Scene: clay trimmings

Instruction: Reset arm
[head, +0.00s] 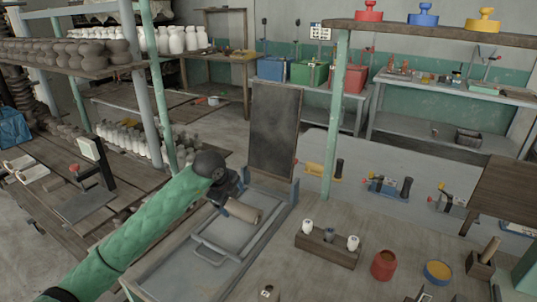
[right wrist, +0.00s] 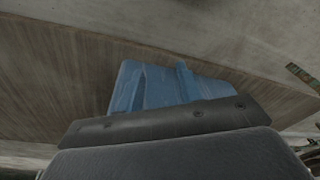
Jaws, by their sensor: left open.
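My left arm in its green sleeve reaches in from the lower left of the head view. My left gripper (head: 232,202) is open above the grey metal tray (head: 172,270) on the bench. A tan cylinder (head: 244,212) shows right at its fingers, over the tray's far part; I cannot tell whether they touch it. My right gripper is outside the head view. In the right wrist view a dark housing and a bar with screws fill the bottom, with blue pieces (right wrist: 165,88) beyond the bar. I cannot make out the right gripper's jaw opening.
A dark upright board (head: 275,130) stands behind the tray. A wooden block (head: 327,245) with white-topped bottles, a red jar (head: 384,265) and a blue-rimmed pot (head: 437,272) stand on the bench to the right. A green post (head: 336,120) rises at the bench's back. Shelves of pottery stand at left.

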